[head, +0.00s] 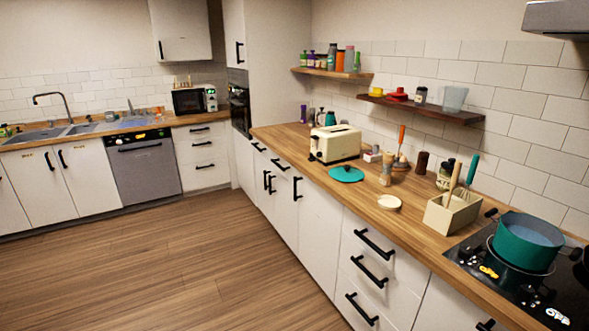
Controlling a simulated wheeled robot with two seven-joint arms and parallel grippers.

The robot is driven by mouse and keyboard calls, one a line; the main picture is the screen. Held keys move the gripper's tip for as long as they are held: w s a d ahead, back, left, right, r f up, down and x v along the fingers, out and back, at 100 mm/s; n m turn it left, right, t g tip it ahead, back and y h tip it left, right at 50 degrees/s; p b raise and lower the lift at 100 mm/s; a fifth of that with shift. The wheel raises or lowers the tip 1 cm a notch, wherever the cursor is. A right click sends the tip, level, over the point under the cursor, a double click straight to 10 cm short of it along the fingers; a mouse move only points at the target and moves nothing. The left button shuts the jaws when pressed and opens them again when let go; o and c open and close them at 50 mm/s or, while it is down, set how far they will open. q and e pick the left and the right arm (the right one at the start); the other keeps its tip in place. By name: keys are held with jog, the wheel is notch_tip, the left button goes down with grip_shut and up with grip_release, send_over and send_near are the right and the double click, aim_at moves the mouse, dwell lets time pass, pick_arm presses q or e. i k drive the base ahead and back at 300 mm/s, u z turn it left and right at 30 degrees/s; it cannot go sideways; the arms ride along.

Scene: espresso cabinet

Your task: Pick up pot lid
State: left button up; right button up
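A teal pot lid (346,174) with a dark knob lies flat on the wooden counter, in front of the cream toaster. The lid is apart from the pots. Neither of my grippers shows in the head view.
The cream toaster (335,144) stands just behind the lid. A small cream dish (389,202), a utensil box (452,212) and several bottles share the wooden counter (318,172). Wall shelves hang above. The wooden floor (190,260) in front of the cabinets is clear.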

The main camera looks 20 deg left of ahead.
aim_at(346, 173)
jog(key=u, duration=0.65)
jog(key=i, duration=1.45)
jog(key=z, duration=0.9)
jog(key=i, duration=0.45)
jog(key=z, duration=0.45)
